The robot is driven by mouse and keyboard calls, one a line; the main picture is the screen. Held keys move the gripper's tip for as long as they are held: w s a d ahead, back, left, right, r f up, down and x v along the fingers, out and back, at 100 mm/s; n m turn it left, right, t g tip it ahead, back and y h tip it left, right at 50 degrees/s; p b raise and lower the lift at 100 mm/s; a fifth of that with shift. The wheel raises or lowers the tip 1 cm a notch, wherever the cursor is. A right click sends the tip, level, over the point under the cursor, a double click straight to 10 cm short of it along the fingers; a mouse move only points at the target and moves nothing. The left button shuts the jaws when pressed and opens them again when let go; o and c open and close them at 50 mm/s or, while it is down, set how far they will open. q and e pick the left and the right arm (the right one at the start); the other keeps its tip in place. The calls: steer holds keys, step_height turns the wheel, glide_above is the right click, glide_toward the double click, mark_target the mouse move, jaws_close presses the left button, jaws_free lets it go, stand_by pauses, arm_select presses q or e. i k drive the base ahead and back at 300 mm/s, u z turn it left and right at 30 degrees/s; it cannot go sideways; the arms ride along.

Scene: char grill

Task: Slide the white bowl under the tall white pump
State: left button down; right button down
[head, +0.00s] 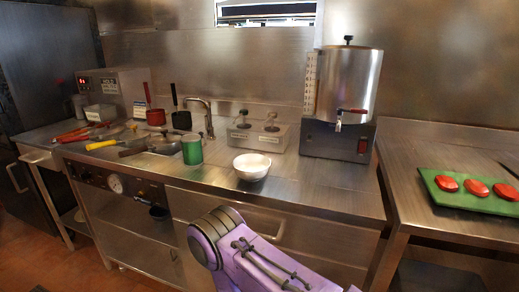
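The white bowl (252,172) stands upright and looks empty on the steel counter, near its front edge. Behind it is a low steel box with two pump heads, a left one (243,113) and a right one (271,122). The bowl is in front of this box and apart from it. I cannot make out a pump that is clearly tall and white. A tall steel urn (347,80) with a tap stands to the right on a dark base. A purple arm link of mine rises at the bottom; neither gripper shows.
A green can (192,150) stands left of the bowl. A sink with a faucet (208,118), pans and utensils lie farther left. A green board (470,195) with red patties is on the right table. The counter right of the bowl is clear.

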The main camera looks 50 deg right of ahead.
mark_target(249, 167)
steer(key=z, duration=0.75)
steer(key=i, duration=0.7)
steer(key=z, duration=0.8)
